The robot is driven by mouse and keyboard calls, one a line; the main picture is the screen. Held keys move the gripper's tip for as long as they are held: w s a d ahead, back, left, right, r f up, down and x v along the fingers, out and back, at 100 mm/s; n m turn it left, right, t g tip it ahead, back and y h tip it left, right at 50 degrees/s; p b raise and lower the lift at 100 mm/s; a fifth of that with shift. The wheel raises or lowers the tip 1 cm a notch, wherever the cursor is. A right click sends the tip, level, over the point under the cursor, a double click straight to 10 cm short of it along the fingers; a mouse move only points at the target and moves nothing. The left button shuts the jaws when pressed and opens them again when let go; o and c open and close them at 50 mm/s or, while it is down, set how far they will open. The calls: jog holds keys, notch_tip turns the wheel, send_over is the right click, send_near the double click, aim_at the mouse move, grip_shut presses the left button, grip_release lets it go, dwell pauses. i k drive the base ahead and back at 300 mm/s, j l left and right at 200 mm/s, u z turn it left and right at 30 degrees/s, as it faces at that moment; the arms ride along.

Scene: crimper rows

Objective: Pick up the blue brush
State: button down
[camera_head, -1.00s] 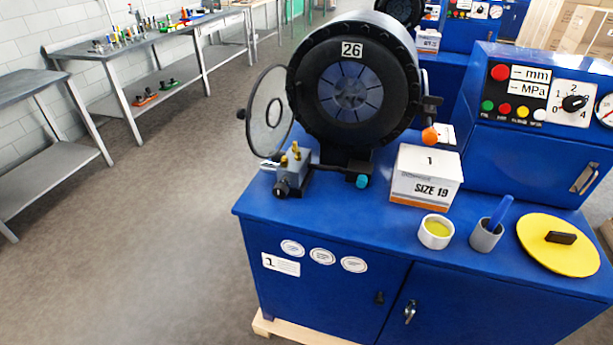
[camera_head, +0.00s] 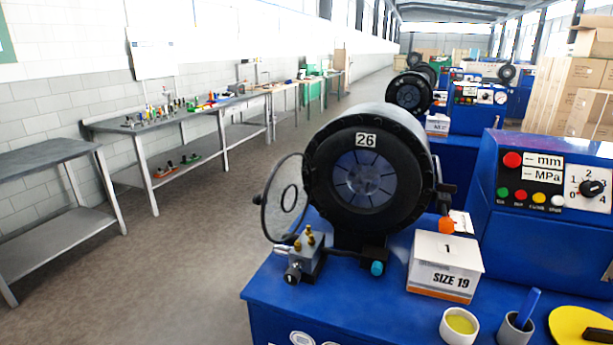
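The blue brush (camera_head: 525,306) stands tilted to the upper right in a small grey cup (camera_head: 514,330) at the bottom right of the view. Only its blue handle shows; its lower end is hidden inside the cup. The cup stands on the blue top of the crimper cabinet (camera_head: 385,316), between a white pot of yellow stuff (camera_head: 459,325) and a yellow disc (camera_head: 577,323). The bottom edge of the picture cuts off part of the cup. My gripper is not in view.
A white SIZE 19 box (camera_head: 445,266) stands behind the pot. The black crimper head marked 26 (camera_head: 364,175) and the control panel (camera_head: 545,185) rise behind. Workbenches (camera_head: 150,122) line the left wall. The floor (camera_head: 150,255) left of the cabinet is clear.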

aim_at(527, 305)
jog(key=i+l+z, duration=0.15)
jog(key=i, duration=0.6)
jog(key=i+j, duration=0.15)
jog(key=j, duration=0.15)
jog(key=i+j+z, duration=0.1)
jog(key=j, duration=0.2)
jog(key=i+j+z, duration=0.1)
jog(key=j, duration=0.2)
jog(key=i+j+z, duration=0.1)
jog(key=j, duration=0.8)
jog(key=j+z, duration=0.15)
jog(key=j, duration=0.75)
jog(key=i, duration=0.05)
